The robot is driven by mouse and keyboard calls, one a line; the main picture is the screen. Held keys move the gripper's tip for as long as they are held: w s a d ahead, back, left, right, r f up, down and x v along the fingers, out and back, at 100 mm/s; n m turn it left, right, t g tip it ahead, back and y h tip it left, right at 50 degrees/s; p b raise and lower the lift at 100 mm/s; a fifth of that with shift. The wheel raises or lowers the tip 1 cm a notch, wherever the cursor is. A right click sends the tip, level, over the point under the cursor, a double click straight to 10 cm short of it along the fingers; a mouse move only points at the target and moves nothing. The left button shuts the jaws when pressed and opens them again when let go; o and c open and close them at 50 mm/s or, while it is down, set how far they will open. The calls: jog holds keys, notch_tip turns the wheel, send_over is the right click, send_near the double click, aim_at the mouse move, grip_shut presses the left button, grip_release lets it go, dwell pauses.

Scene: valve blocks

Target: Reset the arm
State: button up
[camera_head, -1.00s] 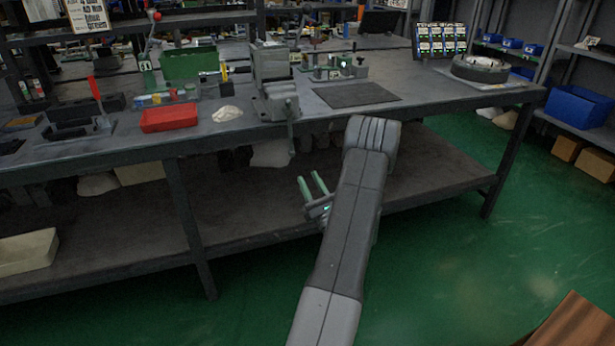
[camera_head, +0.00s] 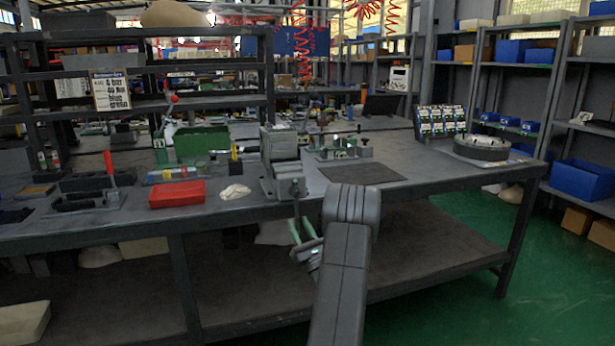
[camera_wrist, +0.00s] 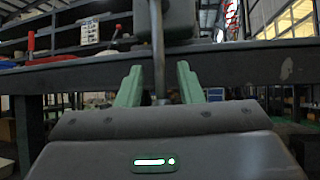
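My gripper (camera_head: 301,234) is in front of the workbench's front edge, below the vise, with its two green fingers pointing up. In the wrist view my gripper (camera_wrist: 160,84) shows its fingers apart, with the vise's hanging handle (camera_wrist: 158,50) seen between them. I cannot tell how far behind the fingers the handle is. Nothing is held. The grey vise (camera_head: 283,165) sits at the bench's front edge. My arm covers part of the bench front and lower shelf.
The workbench (camera_head: 430,182) carries a red tray (camera_head: 177,194), a green bin (camera_head: 202,144), a dark mat (camera_head: 361,174) and a round grey fixture (camera_head: 482,148). The lower shelf (camera_head: 430,245) lies under it. Shelves with blue bins (camera_head: 583,180) stand at right. Green floor is free at right.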

jog(key=shift+x, duration=1.1)
jog(key=shift+d, duration=0.1)
jog(key=p+v, duration=0.1)
jog(key=v, duration=1.3)
jog(key=b+x, duration=0.1)
jog(key=x, duration=1.2)
jog(key=shift+w+a+r, duration=0.2)
jog(key=shift+a, duration=0.1)
jog(key=shift+w+d+r+n, duration=0.1)
jog(key=shift+w+r+n, duration=0.1)
jog(key=shift+n, duration=0.2)
jog(key=shift+w+d+n+g+y, duration=0.1)
jog(key=shift+d+n+g+y, duration=0.45)
jog(key=shift+n+y, duration=0.2)
jog(key=shift+a+f, duration=0.1)
